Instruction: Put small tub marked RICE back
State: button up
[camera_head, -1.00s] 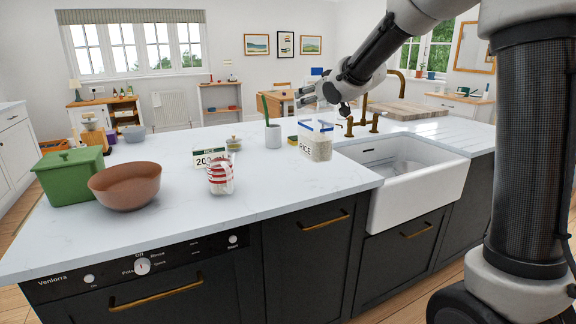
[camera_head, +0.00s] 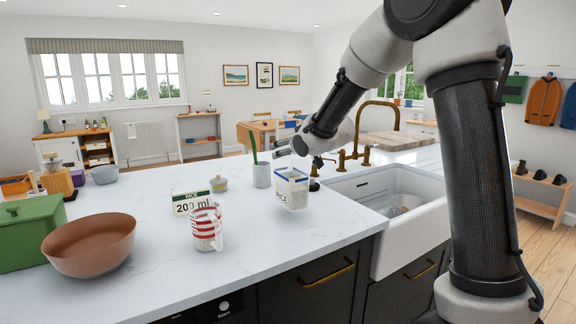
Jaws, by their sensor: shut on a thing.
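The small clear tub marked RICE (camera_head: 291,190) has a blue-edged top and pale contents. It is at the counter, left of the sink, and looks slightly tilted. My gripper (camera_head: 286,152) is at the top back of the tub and shut on it. The fingers are small and partly hidden here. I cannot tell whether the tub's base touches the counter. A clear measuring jug with red markings (camera_head: 207,229) holds some pale grains. A card reading RICE 200 ml (camera_head: 191,203) stands behind the jug.
A grey mug with a green-handled tool (camera_head: 262,175) stands just behind the tub. A small lidded jar (camera_head: 219,184) is further left. A brown bowl (camera_head: 90,245) and green box (camera_head: 30,232) are at the left. The sink (camera_head: 405,215) and brass tap (camera_head: 372,125) are at the right.

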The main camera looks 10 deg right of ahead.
jog(key=shift+f, duration=1.8)
jog(key=o, duration=2.1)
jog(key=shift+f, duration=0.15)
jog(key=s+d+r+m+g+h, duration=0.1)
jog(key=s+d+r, duration=0.2)
jog(key=s+d, duration=0.35)
jog(key=s+d+r+g+h, duration=0.1)
jog(key=s+d+r, duration=0.15)
jog(key=s, duration=0.75)
jog(key=s+d+f+m+g, duration=0.1)
jog(key=s+d+g, duration=0.1)
jog(key=s, duration=0.7)
jog(key=s+d+f+g+h, duration=0.1)
jog(key=s+d+f+g, duration=0.1)
jog(key=s, duration=0.8)
jog(key=s+d+f+m+g+h, duration=0.1)
jog(key=s+d+g, duration=0.1)
jog(key=s, duration=0.7)
jog(key=shift+s+d+f+m+g, duration=0.2)
jog(key=shift+s+m+g, duration=0.1)
jog(key=shift+s+g, duration=0.1)
